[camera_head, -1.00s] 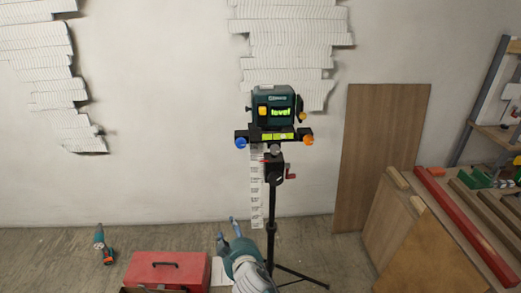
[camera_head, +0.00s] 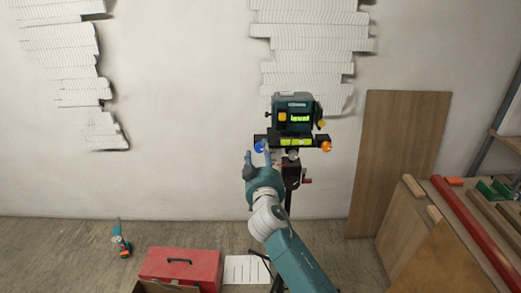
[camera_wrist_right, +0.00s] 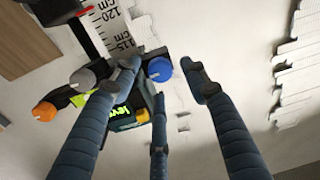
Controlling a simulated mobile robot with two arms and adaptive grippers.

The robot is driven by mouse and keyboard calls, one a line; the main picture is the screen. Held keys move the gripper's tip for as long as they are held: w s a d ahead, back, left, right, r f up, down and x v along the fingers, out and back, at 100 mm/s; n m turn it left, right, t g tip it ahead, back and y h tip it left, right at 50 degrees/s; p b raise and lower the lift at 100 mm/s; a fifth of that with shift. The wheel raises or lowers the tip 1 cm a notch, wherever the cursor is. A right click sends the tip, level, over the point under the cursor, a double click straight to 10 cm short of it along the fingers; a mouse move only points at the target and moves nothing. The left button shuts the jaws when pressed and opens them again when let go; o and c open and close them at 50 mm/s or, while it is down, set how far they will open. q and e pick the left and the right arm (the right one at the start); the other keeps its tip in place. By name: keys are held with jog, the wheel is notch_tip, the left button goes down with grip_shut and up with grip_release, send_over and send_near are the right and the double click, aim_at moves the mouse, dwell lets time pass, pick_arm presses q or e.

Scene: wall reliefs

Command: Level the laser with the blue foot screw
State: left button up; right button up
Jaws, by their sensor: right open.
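The laser (camera_head: 292,120), dark teal with a lit green display that seems to read "level", sits on a black base on a tripod. The blue foot screw (camera_head: 259,146) is at the base's left end, an orange one (camera_head: 326,146) at its right end. My right gripper (camera_head: 257,155) is raised just below the blue screw, open and empty. In the right wrist view, the blue screw (camera_wrist_right: 159,69) shows between the spread fingers, nearer the left one; I cannot tell whether any finger touches it. My left gripper is not in view.
A measuring strip (camera_wrist_right: 112,30) hangs behind the tripod. A brown board (camera_head: 398,160) leans on the wall at right. Paper reliefs (camera_head: 310,50) are on the wall.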

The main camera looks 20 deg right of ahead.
jog(key=shift+x, duration=0.8)
grip_shut()
jog(key=shift+n, duration=0.3)
